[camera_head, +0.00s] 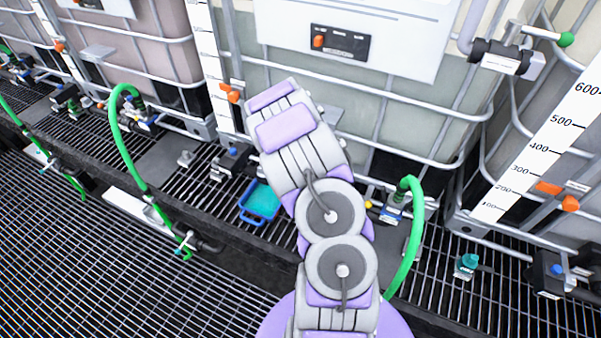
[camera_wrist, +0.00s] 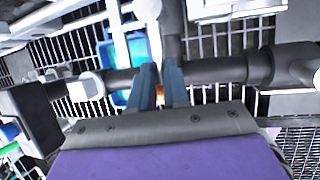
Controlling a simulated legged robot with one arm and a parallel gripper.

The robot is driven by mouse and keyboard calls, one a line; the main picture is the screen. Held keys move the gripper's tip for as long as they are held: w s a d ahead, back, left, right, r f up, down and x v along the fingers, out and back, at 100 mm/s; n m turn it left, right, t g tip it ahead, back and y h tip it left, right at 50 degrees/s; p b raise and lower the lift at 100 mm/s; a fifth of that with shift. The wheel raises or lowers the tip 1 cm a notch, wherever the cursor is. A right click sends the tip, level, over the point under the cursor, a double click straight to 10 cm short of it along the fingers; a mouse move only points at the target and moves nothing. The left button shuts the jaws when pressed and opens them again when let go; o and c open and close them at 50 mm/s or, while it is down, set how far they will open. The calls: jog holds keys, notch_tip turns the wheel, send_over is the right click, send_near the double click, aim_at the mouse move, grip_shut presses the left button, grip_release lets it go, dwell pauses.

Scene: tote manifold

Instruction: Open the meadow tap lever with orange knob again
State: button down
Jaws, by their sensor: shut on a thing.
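In the wrist view, my gripper (camera_wrist: 161,78) has its two blue-grey fingers close together in front of a dark horizontal pipe. A small orange piece, seemingly the orange knob (camera_wrist: 160,91), shows between the fingers, and the gripper is shut on it. The fingers hide most of the lever, so its angle cannot be told. In the head view my own arm covers the gripper and the tap it is at.
A blue tray with teal inside (camera_head: 262,203) lies on the grating left of my arm. A green hose (camera_head: 412,235) arches close on the right. Caged tanks (camera_head: 390,120) stand behind. Open grating (camera_head: 90,260) lies at lower left.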

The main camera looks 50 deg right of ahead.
jog(key=shift+r, duration=0.1)
jog(key=c, duration=1.1)
grip_release()
jog(key=shift+d, duration=0.15)
jog(key=p+v, duration=0.5)
jog(key=v, duration=1.2)
jog(key=shift+p, duration=0.4)
jog(key=shift+w+d, duration=0.1)
